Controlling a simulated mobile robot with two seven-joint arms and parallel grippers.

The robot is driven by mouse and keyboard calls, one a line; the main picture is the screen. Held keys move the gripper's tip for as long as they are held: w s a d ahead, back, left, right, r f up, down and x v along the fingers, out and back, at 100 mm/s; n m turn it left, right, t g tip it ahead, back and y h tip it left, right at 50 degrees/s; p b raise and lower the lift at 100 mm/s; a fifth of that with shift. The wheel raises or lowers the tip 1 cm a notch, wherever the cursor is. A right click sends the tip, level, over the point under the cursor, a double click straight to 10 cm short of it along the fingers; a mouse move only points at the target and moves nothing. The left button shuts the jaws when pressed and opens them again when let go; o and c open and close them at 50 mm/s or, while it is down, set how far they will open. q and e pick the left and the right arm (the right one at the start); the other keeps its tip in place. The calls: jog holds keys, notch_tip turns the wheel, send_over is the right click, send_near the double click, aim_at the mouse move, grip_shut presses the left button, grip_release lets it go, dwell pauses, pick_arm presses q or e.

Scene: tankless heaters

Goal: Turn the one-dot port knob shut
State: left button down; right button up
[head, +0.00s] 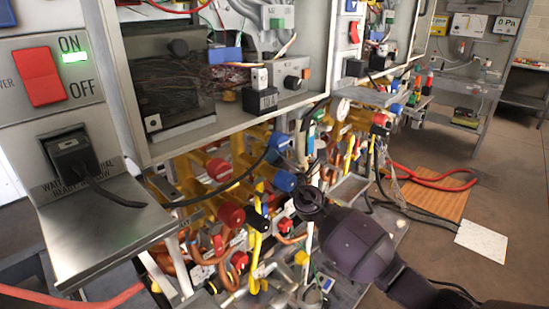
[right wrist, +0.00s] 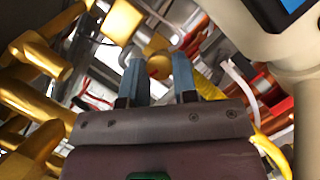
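My right gripper (head: 305,150) reaches in from the lower right, among the valves and pipes under the open heater cabinet. In the right wrist view its two blue-grey fingers (right wrist: 159,80) stand apart, with a gap between them. A round yellow knob-like part (right wrist: 160,66) shows beyond and between the fingertips; I cannot tell whether they touch it. In the head view, a blue knob (head: 286,181) and another blue knob (head: 279,142) are just left of the gripper. Red knobs (head: 219,168) (head: 231,214) are farther left. Dot marks are too small to read, so I cannot tell which knob is the one-dot one. My left gripper is out of view.
Yellow pipes (right wrist: 35,100) crowd the left of the wrist view. A black cable (head: 215,192) crosses in front of the valves. A metal shelf (head: 105,225) juts out at lower left. The floor at right is mostly open, with a red hose (head: 440,182) and orange board (head: 425,200).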

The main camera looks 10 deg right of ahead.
jog(key=shift+c, duration=0.9)
pick_arm(q)
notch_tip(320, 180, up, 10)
jog(key=p, duration=1)
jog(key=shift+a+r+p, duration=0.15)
jog(key=shift+p, duration=0.25)
pick_arm(e)
jog(key=shift+a+r+m+g+h, duration=0.1)
jog(key=shift+m+g+h, duration=0.5)
jog(key=shift+m, duration=1.65)
jog(key=shift+d+r+m+g+h, duration=0.15)
jog(key=shift+m+g+h, duration=0.45)
jog(key=shift+m, duration=1.7)
jog(key=shift+a+r+m+g+h, duration=0.15)
jog(key=shift+m+g+h, duration=0.45)
jog(key=shift+m, duration=1.65)
jog(key=shift+g, duration=0.3)
jog(key=o, duration=0.9)
jog(key=shift+o, duration=0.2)
